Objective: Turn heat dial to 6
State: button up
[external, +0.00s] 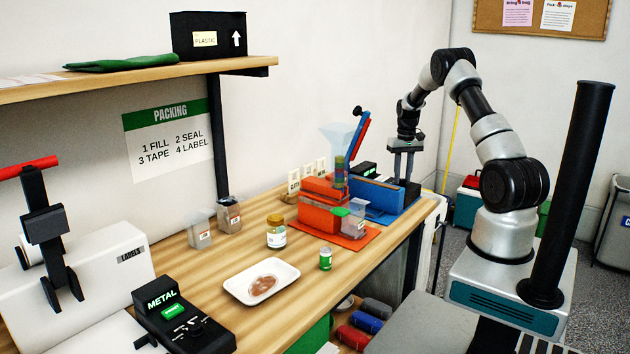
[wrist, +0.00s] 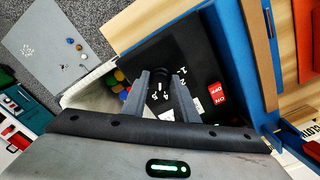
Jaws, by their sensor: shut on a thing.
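The heat dial (wrist: 159,86) is a dark round knob on a black panel (wrist: 165,52), with small white numbers around it. My gripper (wrist: 161,78) points down at the panel, one finger on each side of the dial, and is shut on it. The dial's pointer setting cannot be read clearly. In the external view my gripper (external: 402,176) reaches down behind the blue sealer (external: 378,194), whose body hides the dial and the fingertips.
A red switch (wrist: 217,94) sits on the panel right of my fingers. An orange machine (external: 322,208) with a clear funnel (external: 340,134) stands beside the sealer. A white tray (external: 262,281), a jar (external: 276,232) and a green can (external: 326,258) stand nearer on the wooden bench.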

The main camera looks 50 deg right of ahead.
aim_at(402, 180)
jog(key=m, duration=0.3)
jog(key=shift+m, duration=2.1)
jog(key=o, duration=1.1)
jog(key=shift+c, duration=0.2)
jog(key=shift+r, duration=0.1)
notch_tip(402, 180, up, 17)
jog(key=shift+p, duration=0.45)
jog(key=shift+r, duration=0.1)
